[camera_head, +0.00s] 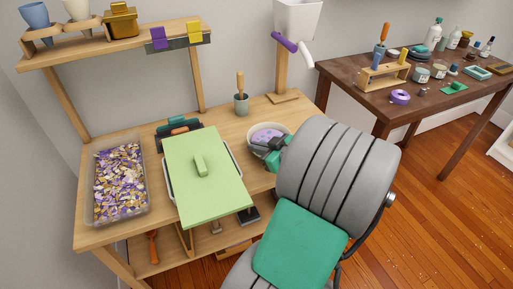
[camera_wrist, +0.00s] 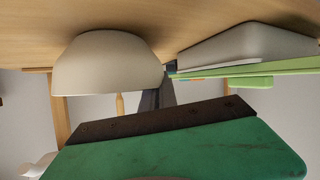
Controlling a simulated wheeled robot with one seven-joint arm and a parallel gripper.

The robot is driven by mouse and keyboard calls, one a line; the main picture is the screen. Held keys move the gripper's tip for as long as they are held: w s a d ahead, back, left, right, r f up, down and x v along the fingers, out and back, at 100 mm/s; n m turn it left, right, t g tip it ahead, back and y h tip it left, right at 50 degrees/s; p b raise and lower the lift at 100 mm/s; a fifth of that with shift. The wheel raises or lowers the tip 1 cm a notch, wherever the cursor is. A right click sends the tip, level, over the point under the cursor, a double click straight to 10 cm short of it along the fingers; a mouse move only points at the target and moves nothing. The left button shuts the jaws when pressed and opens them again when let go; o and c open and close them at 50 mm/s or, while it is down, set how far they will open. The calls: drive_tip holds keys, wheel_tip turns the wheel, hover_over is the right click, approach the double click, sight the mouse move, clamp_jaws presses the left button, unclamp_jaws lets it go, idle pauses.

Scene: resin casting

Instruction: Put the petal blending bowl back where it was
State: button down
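The petal blending bowl (camera_head: 268,127) is a pale round bowl with purple contents, upright at the right part of the wooden workbench. In the wrist view, which appears upside down, its cream outer side (camera_wrist: 108,72) shows close to the benchtop; I cannot tell if it rests there. My gripper (camera_head: 270,150), green and grey, is at the bowl's front right rim. In the wrist view a dark finger (camera_wrist: 152,99) is beside the bowl's rim. The other finger is not clear, so whether the gripper grips the rim is hidden.
A green-lidded tray (camera_head: 208,190) stands left of the bowl, and a clear bin of petals (camera_head: 120,184) farther left. A grey cup with a wooden-handled tool (camera_head: 241,103) and a wooden post (camera_head: 282,70) stand behind. My large grey arm covers the bench's right front.

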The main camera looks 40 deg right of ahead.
drive_tip(key=c, duration=1.6)
unclamp_jaws()
drive_tip(key=shift+r, duration=0.1)
drive_tip(key=p+v, duration=0.1)
drive_tip(key=v, duration=1.1)
